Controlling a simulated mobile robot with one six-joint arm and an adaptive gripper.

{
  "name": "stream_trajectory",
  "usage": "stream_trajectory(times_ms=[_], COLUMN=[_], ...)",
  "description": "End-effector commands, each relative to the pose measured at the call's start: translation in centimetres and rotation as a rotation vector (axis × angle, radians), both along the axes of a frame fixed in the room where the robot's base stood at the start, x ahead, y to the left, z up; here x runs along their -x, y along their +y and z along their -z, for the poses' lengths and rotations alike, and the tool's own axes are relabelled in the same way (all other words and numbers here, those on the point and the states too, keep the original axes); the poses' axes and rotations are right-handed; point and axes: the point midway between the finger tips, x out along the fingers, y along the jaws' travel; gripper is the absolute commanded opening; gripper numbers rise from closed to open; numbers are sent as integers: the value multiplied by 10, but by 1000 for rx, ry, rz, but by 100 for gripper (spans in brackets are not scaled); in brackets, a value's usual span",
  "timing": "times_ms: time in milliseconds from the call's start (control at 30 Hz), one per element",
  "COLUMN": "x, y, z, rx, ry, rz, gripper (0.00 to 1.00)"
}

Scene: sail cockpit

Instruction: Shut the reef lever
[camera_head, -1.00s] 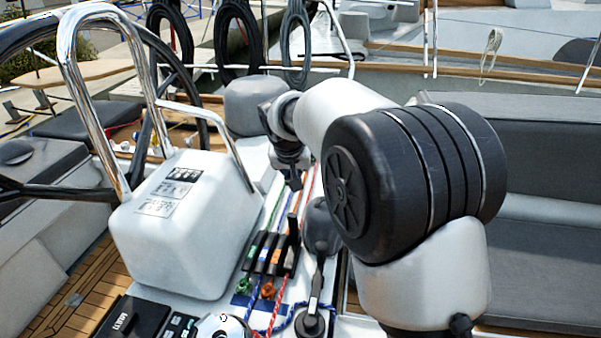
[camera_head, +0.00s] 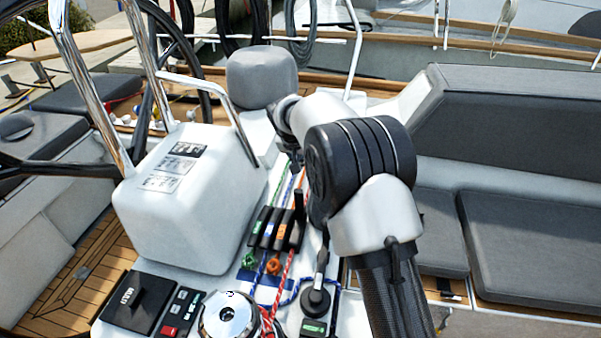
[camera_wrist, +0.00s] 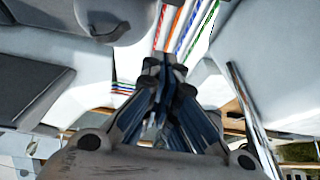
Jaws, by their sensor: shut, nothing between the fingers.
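A bank of rope clutches (camera_head: 272,229) with black levers sits on the white console. The levers with green, blue and orange labels lie down. The rightmost lever (camera_head: 299,206) stands upright; its label is not readable, so I cannot confirm it is the reef lever. My gripper is mostly hidden behind my arm in the head view, beyond the clutches. In the wrist view my gripper (camera_wrist: 166,68) is shut and empty, with coloured ropes (camera_wrist: 185,28) beyond its fingertips. No lever is clearly seen there, and I see no contact.
The white pedestal (camera_head: 185,215) with a steel rail stands left of the clutches. A winch (camera_head: 227,318) and a black handle (camera_head: 320,270) are nearer. Grey cushioned seats (camera_head: 530,240) lie to the right.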

Motion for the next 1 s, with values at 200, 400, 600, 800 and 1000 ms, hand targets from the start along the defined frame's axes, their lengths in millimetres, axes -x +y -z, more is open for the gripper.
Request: stream_trajectory(times_ms=[200,400,600,800,1000], x=[-10,-27,-43,-35,-16], y=[-2,-6,-9,-7,-3], z=[21,52,80,88,92], rx=[0,0,1,-1,1], ry=[2,2,1,0,1], rz=[0,1,0,0,-2], gripper=[0,0,0,0,0])
